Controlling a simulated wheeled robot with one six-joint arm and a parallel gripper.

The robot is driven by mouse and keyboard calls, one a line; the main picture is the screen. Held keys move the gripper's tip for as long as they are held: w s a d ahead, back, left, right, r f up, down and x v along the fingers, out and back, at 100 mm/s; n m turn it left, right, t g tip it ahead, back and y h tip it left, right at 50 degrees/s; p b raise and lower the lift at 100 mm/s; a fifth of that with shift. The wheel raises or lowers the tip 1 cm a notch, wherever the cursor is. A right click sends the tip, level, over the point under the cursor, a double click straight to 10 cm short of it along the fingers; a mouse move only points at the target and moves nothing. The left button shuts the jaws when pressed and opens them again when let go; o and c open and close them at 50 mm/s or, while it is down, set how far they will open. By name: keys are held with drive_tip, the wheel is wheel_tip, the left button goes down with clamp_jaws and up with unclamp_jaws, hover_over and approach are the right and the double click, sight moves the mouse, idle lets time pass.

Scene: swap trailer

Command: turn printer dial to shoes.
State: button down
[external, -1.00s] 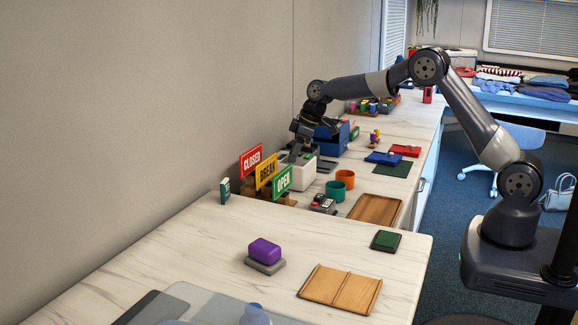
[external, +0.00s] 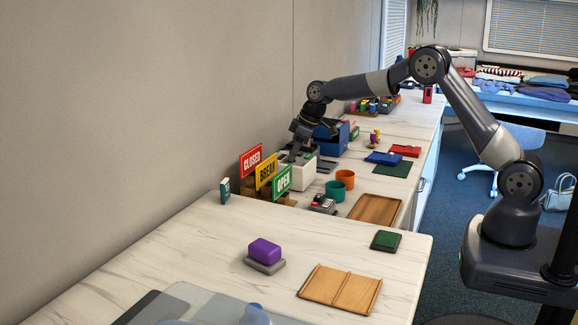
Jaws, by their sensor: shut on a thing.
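A white box-shaped device (external: 299,174), which looks like the printer, stands on the counter behind the green OPEN sign. My gripper (external: 293,155) points down at its top from above and is shut. The dial is hidden by the gripper or too small to make out, so its setting cannot be read. The jaws appear to be at the top of the device, with what they hold hidden from this side.
The CLOSED, BREAK and OPEN signs (external: 282,182) stand just in front of the device. A blue box (external: 330,142) is close behind it. Orange and teal cups (external: 345,179) and a wooden tray (external: 376,209) are to the right. The near counter holds a purple block (external: 264,250).

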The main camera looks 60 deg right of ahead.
drive_tip(key=m, duration=0.1)
drive_tip(key=m+h, duration=0.1)
drive_tip(key=m, duration=0.1)
drive_tip(key=m+h+p, duration=0.1)
drive_tip(key=shift+a+r+m, duration=0.1)
drive_tip(key=shift+a+m, duration=0.15)
drive_tip(key=shift+m, duration=0.15)
drive_tip(key=shift+a+m+h, duration=0.1)
drive_tip(key=shift+m+h, duration=0.5)
drive_tip(key=shift+m, duration=1.2)
drive_tip(key=c, duration=1.3)
unclamp_jaws()
drive_tip(key=v, duration=1)
drive_tip(key=shift+a+r, duration=0.1)
drive_tip(key=shift+r, duration=0.2)
